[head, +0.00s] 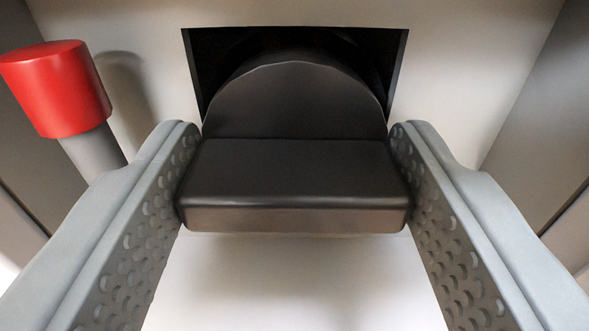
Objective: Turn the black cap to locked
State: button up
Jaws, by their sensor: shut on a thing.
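The black cap (295,170) is in the middle of the head view, in front of a dark square opening in a pale wall. It has a rounded disc part (295,100) behind and a wide bar-shaped grip that lies level across the picture. My gripper (293,180) is shut on the bar, with one grey dimpled finger against its left end and the other against its right end. No lock marking shows on the cap. The lower part of the disc is hidden behind the bar.
A red knob (58,88) on a grey stem stands at the upper left, close to my left finger. The dark opening (398,50) surrounds the cap's back. Grey side walls stand at left and right. The pale surface below the cap is clear.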

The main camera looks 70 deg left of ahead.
jog(key=o, duration=1)
jog(key=shift+c, duration=0.2)
jog(key=shift+d, duration=0.1)
jog(key=v, duration=1.7)
jog(key=shift+s+d, duration=0.1)
jog(key=shift+d, duration=0.05)
